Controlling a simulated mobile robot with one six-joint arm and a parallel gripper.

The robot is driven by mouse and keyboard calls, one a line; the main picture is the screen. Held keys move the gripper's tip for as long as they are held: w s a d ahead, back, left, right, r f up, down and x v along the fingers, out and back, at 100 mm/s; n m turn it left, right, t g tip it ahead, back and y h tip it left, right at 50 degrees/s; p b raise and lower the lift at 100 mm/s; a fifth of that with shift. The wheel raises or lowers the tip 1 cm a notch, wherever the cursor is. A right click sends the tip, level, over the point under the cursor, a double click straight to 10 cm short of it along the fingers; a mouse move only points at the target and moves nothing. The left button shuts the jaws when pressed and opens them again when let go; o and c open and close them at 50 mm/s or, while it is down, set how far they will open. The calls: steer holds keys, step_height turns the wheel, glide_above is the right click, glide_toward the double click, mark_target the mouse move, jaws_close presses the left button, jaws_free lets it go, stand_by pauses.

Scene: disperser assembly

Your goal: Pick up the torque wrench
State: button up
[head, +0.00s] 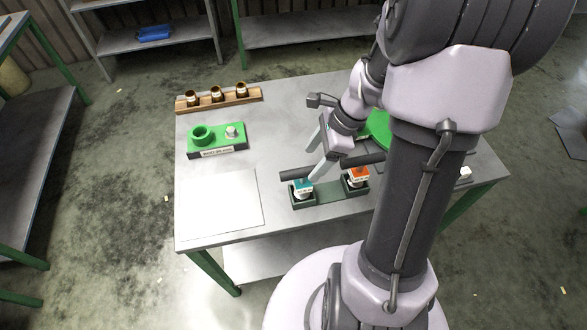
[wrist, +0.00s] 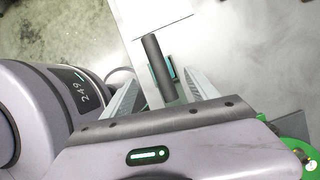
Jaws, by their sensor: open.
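The torque wrench appears to be the long dark bar (head: 298,174) lying on the table along the back of a dark green tray, partly hidden by my gripper and arm. Its dark handle end (wrist: 154,56) shows between my fingers in the wrist view. My gripper (head: 318,156) is open above the bar, its fingers on either side of the handle in the picture. The wrist view also shows the open fingers (wrist: 156,88). Nothing is visibly held. I cannot tell the height gap between fingertips and bar.
The tray (head: 328,194) holds a teal-topped part (head: 302,188) and an orange-topped part (head: 357,176). A green fixture (head: 216,139), a wooden rack (head: 219,100) with brass pieces and a pale plate (head: 219,207) stand left. A green round thing (head: 379,127) is partly behind my arm.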

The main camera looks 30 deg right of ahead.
steer(key=b, duration=0.1)
glide_above(298, 182)
steer(key=d, duration=0.2)
steer(key=f, duration=0.4)
steer(key=shift+s+f, duration=0.25)
steer(key=shift+s, duration=0.1)
steer(key=b+x, duration=0.1)
steer(key=x, duration=0.2)
steer(key=b+x, duration=0.2)
steer(key=x, duration=0.1)
steer(key=shift+s, duration=0.2)
jaws_close()
